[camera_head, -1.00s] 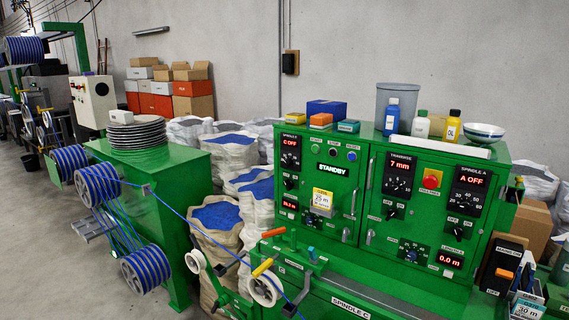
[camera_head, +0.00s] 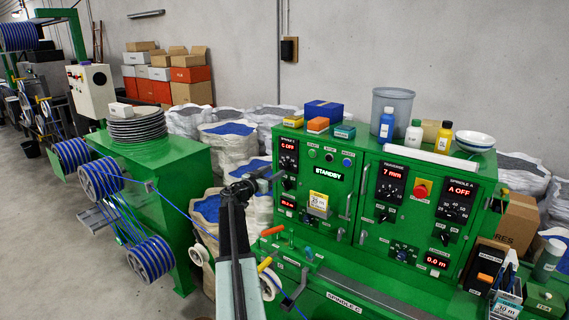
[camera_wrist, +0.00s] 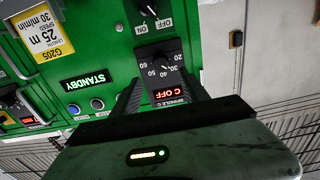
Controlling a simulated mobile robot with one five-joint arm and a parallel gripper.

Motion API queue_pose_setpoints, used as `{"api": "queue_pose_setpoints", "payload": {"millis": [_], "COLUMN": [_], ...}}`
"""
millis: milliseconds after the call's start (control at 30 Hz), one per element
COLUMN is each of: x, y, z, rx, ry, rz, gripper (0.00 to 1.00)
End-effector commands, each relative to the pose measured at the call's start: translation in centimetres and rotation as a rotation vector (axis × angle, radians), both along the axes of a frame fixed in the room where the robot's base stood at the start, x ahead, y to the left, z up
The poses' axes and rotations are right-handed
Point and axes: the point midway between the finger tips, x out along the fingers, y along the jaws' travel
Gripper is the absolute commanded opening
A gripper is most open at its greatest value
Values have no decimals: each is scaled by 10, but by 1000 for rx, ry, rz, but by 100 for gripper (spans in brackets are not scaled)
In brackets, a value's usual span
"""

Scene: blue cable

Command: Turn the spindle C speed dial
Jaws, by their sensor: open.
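The spindle C speed dial is on a black panel with a lit red "C OFF" display (camera_head: 287,147), at the upper left of the green console in the head view. In the wrist view this panel (camera_wrist: 163,72) appears upside down, with its scale numbers and a small dark knob. My gripper (camera_head: 268,177) is raised in front of the console's left side, close to the panel. In the wrist view its two dark fingers (camera_wrist: 160,88) are apart on either side of the panel's display end. Nothing is seen between them but the panel behind. Contact with the dial cannot be told.
An ON/OFF switch (camera_wrist: 150,8) is beside the dial panel. A STANDBY display (camera_head: 331,173) and a yellow tag (camera_head: 318,201) are to its right in the head view. Orange and yellow levers (camera_head: 272,230) stand below. Blue-filled sacks (camera_head: 208,208) are behind my arm.

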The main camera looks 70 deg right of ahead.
Motion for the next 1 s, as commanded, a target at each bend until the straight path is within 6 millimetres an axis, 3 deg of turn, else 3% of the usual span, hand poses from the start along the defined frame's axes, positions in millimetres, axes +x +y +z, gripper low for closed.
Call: {"api": "queue_pose_setpoints", "payload": {"millis": [167, 533, 800, 833, 1000], "x": [-2, -17, -20, -20, -20], "y": [-10, -70, -74, -74, -74], "z": [-1, -1, -1, -1, -1], "rx": [2, 3, 3, 3, 3], "ry": [0, 1, 1, 1, 1], "rz": [-1, -2, -1, -1, -2], "gripper": [52, 52, 52, 50, 2]}}
